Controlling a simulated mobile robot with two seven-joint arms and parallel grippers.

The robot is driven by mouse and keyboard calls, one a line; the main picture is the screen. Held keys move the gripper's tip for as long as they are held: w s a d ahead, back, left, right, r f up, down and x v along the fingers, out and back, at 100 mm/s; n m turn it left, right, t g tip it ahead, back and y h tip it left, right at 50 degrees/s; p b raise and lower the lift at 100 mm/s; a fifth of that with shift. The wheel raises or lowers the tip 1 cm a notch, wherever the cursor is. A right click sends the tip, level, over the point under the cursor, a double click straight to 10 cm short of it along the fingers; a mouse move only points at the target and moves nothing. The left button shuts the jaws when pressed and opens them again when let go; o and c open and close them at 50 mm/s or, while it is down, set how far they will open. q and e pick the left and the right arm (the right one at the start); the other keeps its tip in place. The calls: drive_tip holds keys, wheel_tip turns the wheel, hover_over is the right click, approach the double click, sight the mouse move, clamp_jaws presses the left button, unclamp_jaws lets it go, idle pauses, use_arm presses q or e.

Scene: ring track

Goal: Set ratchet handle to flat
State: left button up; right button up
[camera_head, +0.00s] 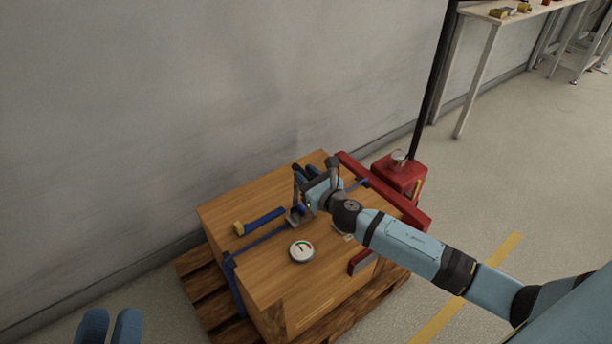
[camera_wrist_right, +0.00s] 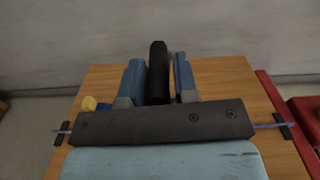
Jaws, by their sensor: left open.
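A wooden crate (camera_head: 262,275) carries a blue strap (camera_head: 262,241) across its top. The ratchet (camera_head: 295,215) sits on the strap, partly hidden by my right gripper (camera_head: 303,172). In the right wrist view a dark upright bar, seemingly the ratchet handle (camera_wrist_right: 158,72), stands between the two blue fingers of my right gripper (camera_wrist_right: 159,80). The fingers flank it closely; whether they press on it I cannot tell. The handle's lower end is hidden by the gripper body. My left gripper (camera_head: 108,326) is open and empty at the lower left, away from the crate.
A blue bar with a yellow end (camera_head: 262,220) and a round dial (camera_head: 301,250) lie on the crate. A red beam (camera_head: 390,194) runs along its right side, near a red base (camera_head: 400,173) with a black post. The pallet (camera_head: 196,283) is below; a wall stands behind.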

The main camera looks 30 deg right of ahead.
clamp_jaws()
use_arm(q)
drive_tip(key=shift+f, duration=0.15)
use_arm(e)
drive_tip(key=shift+d, duration=0.15)
drive_tip(key=d+f+m+b, duration=0.1)
drive_tip(key=d+f+m, duration=0.2)
drive_tip(key=d+m, duration=0.1)
drive_tip(key=w+d+f+m+b, duration=0.1)
drive_tip(key=d+f+m+b, duration=0.1)
drive_tip(key=d+f+m, duration=0.1)
drive_tip(key=d+f+m+b, duration=0.2)
drive_tip(key=d+f+m, duration=0.1)
drive_tip(key=d+m, duration=0.3)
drive_tip(key=shift+w+d, duration=0.1)
drive_tip(key=shift+w, duration=0.3)
use_arm(q)
wheel_tip(320, 180, down, 8)
drive_tip(key=g, duration=0.3)
drive_tip(key=shift+w+d+m+b, duration=0.15)
drive_tip(key=shift+d+m+b, duration=0.15)
use_arm(e)
drive_tip(key=shift+w+d+f+m, duration=0.1)
drive_tip(key=shift+d+f+m, duration=0.15)
drive_tip(key=shift+f+m, duration=0.45)
drive_tip(key=shift+d+f+m, duration=0.25)
drive_tip(key=shift+f+m, duration=0.35)
drive_tip(key=shift+f, duration=0.2)
